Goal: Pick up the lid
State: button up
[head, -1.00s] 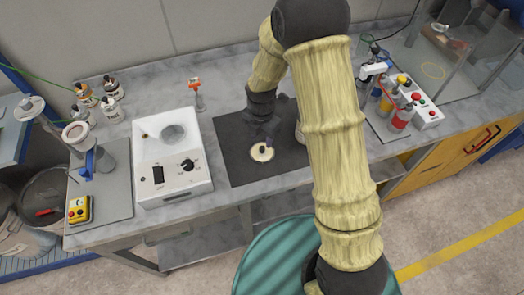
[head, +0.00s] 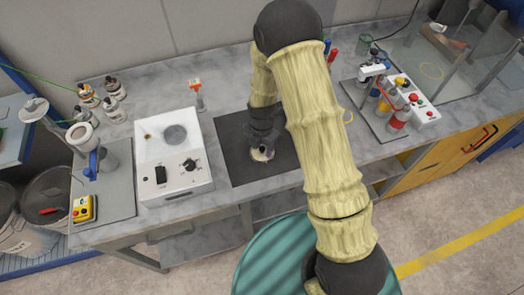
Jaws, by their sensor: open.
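The lid (head: 262,155) is a small pale round disc with a dark knob. It lies on the dark mat (head: 233,168) on the bench. My gripper (head: 262,146) is directly over the lid, pointing down at its knob. The gripper covers the knob and part of the disc. The fingers are open, small and dark in this view, and I cannot tell whether they touch the knob.
A white device (head: 174,157) with a round well stands left of the mat. Several small bottles (head: 100,102) are at the back left. A rack of coloured bottles (head: 385,100) and a button box (head: 424,113) stand to the right. The mat's front is clear.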

aim_at(262, 147)
grip_shut()
notch_tip(262, 147, up, 10)
jog(key=b, duration=0.2)
dwell(0.5)
jog(key=shift+w, duration=0.1)
dwell(0.5)
